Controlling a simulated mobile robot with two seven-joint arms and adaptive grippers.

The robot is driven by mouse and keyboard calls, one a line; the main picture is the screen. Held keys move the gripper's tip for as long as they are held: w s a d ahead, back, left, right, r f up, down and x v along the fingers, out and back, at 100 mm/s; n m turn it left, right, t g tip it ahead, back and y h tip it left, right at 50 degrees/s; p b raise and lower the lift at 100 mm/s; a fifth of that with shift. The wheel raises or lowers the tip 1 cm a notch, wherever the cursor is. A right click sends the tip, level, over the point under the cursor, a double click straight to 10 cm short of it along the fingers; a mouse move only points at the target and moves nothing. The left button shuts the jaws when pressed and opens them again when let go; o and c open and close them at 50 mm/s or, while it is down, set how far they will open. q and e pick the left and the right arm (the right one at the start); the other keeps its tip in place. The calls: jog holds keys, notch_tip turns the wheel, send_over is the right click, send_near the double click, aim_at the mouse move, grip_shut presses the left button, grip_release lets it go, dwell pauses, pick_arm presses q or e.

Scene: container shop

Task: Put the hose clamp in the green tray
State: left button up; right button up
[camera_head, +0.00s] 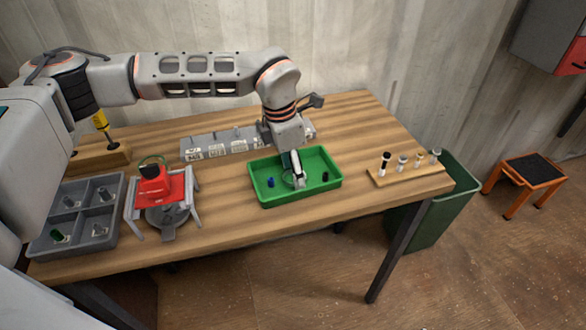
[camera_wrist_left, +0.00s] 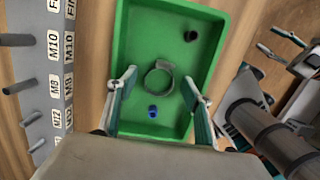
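The hose clamp (camera_wrist_left: 159,78) is a thin grey metal ring inside the green tray (camera_head: 262,200). It shows in the left wrist view between the spread fingers of my left gripper (camera_wrist_left: 160,88), apart from both. In the head view my left gripper (camera_head: 295,178) points down into the middle of the tray, and a thin ring shows by its fingertips. The left gripper is open. My right gripper (camera_wrist_left: 268,40) appears at the right edge of the left wrist view, off the tray, with its fingers apart and nothing between them.
A blue piece (camera_head: 271,182) and a black piece (camera_head: 325,177) also lie in the tray. A labelled rack (camera_head: 215,145) stands behind it. A red fixture (camera_head: 160,188) and a grey divided bin (camera_head: 75,205) are left. A wooden pin block (camera_head: 408,178) is right.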

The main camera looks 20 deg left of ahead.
pick_arm(q)
jog(key=shift+r, duration=0.1)
jog(key=shift+r, duration=0.3)
notch_tip(320, 180, up, 11)
jog(key=s+a, duration=0.1)
jog(key=shift+a+r, duration=0.2)
jog(key=shift+s, duration=0.15)
dwell(0.3)
